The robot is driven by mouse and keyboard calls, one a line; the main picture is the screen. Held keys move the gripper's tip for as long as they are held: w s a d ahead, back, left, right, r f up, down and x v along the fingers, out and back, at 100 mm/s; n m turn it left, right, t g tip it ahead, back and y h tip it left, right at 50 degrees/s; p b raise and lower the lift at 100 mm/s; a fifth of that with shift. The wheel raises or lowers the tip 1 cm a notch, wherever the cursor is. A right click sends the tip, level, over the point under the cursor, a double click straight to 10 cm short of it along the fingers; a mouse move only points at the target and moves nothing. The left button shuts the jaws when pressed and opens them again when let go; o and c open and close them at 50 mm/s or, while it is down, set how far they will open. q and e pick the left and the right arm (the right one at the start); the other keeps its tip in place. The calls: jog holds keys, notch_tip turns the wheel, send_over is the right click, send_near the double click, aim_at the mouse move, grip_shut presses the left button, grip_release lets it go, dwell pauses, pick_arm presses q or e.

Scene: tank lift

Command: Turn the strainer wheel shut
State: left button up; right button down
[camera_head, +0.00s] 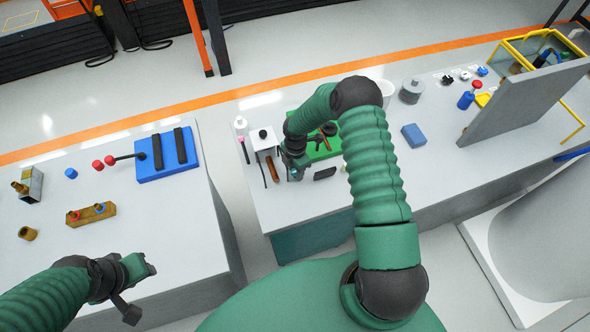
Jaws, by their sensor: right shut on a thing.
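No wheel plainly marked as the strainer's can be made out. On the left table a brass-coloured block (91,215) carries a small red and a small blue handle. My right gripper (295,174) points down over the right table at the near edge of a green board (328,148). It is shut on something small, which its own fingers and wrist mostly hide. My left gripper (145,266) hangs over the near part of the left table, away from the objects. Its fingers are too unclear to tell open from shut.
A blue block with black bars (167,155) stands on the left table (150,245). Thin rods (272,169) and a white box (264,139) lie beside my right gripper. A grey upright panel (520,100) and yellow-framed tank (535,48) stand far right. A gap separates the tables.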

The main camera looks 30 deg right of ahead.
jog(key=shift+w+d, duration=0.1)
jog(key=shift+d, duration=0.15)
jog(key=m+b, duration=0.2)
jog(key=m, duration=0.2)
jog(key=shift+w+f, duration=0.1)
jog(key=m+b, duration=0.1)
jog(key=m, duration=0.4)
jog(key=shift+b, duration=0.35)
jog(key=m+b, duration=0.1)
jog(key=m, duration=0.3)
jog(key=shift+m, duration=0.4)
jog(key=shift+d+m+b, duration=0.1)
jog(key=shift+m+b, duration=0.45)
jog(key=shift+m, duration=1.45)
jog(key=c, duration=0.9)
grip_release()
